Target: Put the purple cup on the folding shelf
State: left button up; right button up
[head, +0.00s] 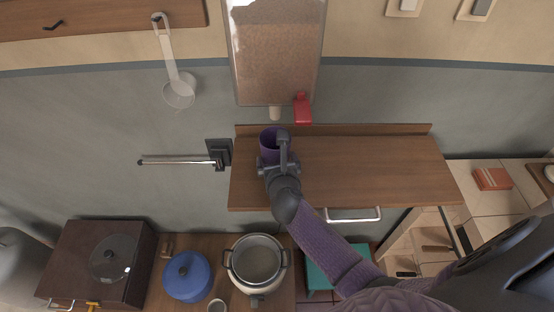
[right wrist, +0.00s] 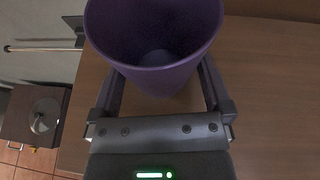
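The purple cup (head: 269,138) is upright over the left end of the brown wooden folding shelf (head: 350,170). My right gripper (head: 282,158) is at the cup. In the right wrist view the cup (right wrist: 155,45) fills the space between the two fingers (right wrist: 160,85), with no clear gap at its sides, and I see into its empty inside. The fingertips are hidden behind the cup. I cannot tell whether the cup's base touches the shelf. My left gripper is not in view.
A metal bar (head: 180,162) sticks out left of the shelf. A blue pot (head: 187,275) and a cooker (head: 256,262) stand below. The shelf's middle and right are clear.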

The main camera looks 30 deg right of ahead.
jog(key=shift+s+r, duration=0.2)
jog(key=shift+r, duration=0.05)
jog(key=p+v, duration=0.4)
jog(key=v, duration=0.7)
jog(key=s+f+m+g+y, duration=0.1)
jog(key=s+f+m+g, duration=0.1)
jog(key=s+f+m, duration=0.3)
jog(key=s+a+f+m+g+y, duration=0.1)
jog(key=f+m+g, duration=0.1)
jog(key=f, duration=0.5)
jog(key=s+f+m+g+y, duration=0.1)
jog(key=s+f+m+g, duration=0.1)
jog(key=s+f+m, duration=0.3)
jog(key=s+f+m+g, duration=0.3)
jog(key=s+f+m, duration=0.3)
jog(key=s+m, duration=0.3)
jog(key=s+d+f+m+g+y, duration=0.1)
jog(key=s+f+m+g, duration=0.2)
jog(key=s+m, duration=0.6)
notch_tip(320, 180, down, 3)
jog(key=shift+s+r, duration=0.1)
jog(key=shift+s, duration=0.2)
jog(key=shift+d, duration=0.1)
